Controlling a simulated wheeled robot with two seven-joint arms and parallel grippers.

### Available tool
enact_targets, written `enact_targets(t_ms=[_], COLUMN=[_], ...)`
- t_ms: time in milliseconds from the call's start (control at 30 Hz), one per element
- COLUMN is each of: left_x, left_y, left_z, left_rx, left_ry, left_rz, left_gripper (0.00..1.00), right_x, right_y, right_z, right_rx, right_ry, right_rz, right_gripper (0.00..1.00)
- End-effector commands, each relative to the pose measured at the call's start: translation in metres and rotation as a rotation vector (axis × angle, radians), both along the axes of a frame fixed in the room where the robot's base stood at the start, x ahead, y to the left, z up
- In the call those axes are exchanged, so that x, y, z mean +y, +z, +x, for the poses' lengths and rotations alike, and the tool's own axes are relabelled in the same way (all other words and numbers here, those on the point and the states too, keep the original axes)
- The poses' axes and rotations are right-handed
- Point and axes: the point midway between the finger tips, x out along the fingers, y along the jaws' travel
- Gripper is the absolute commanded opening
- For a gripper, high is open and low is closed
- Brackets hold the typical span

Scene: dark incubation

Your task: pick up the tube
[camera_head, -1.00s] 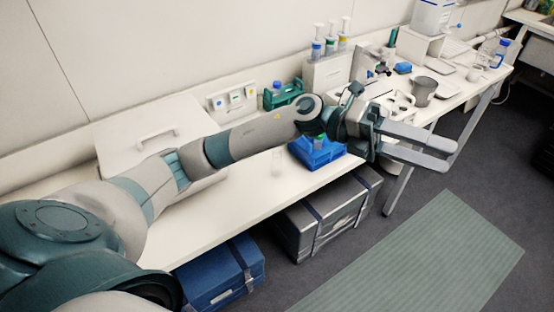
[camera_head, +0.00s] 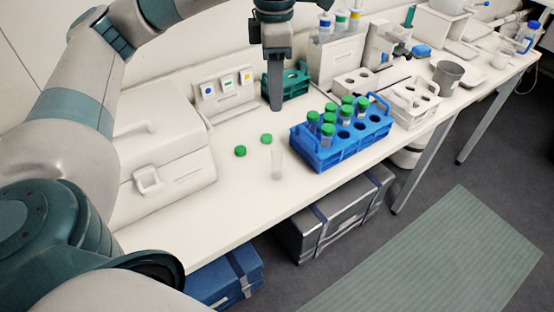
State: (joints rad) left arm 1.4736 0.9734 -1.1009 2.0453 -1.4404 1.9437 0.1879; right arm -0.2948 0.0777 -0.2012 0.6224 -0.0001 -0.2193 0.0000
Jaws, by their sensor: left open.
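A clear, uncapped tube (camera_head: 277,165) stands upright on the white bench, left of the blue rack. Several green-capped tubes (camera_head: 329,130) stand in the blue rack (camera_head: 322,157), mostly in its left and back holes; other holes look empty. My left gripper (camera_head: 276,104) points down above the bench, behind the clear tube and in front of the green rack. It is open and seen edge-on, so its fingers overlap; nothing shows between them. My right gripper is not in view.
Two loose green caps (camera_head: 240,151) lie on the bench by the clear tube. A large white box (camera_head: 165,165) stands at the left. The green rack (camera_head: 297,80) is at the back. A white rack (camera_head: 412,105) and a grey cup (camera_head: 447,74) stand to the right.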

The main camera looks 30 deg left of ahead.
Motion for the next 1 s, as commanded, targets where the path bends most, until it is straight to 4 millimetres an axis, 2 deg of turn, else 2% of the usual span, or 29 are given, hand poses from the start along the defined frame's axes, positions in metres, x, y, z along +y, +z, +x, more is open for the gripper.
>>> enact_targets(t_ms=[33,167,467,633,1000], left_x=[0.0,0.0,-0.001,-0.001,-0.002], left_y=[0.0,0.0,-0.011,-0.035,-0.099], left_z=[0.0,0.0,-0.001,-0.001,-0.002], left_rx=[0.001,0.002,0.005,0.007,0.005], left_ry=[0.0,-0.001,-0.002,-0.001,-0.003], left_rz=[0.001,-0.001,-0.002,-0.002,-0.003], left_gripper=[0.44,0.44,0.44,0.44,0.44], right_x=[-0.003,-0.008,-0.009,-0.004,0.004], right_y=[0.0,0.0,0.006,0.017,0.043], right_z=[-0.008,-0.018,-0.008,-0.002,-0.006], right_rx=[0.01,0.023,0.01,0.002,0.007], right_ry=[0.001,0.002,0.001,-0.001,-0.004], right_rz=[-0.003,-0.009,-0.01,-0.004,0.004], right_gripper=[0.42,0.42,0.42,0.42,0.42])
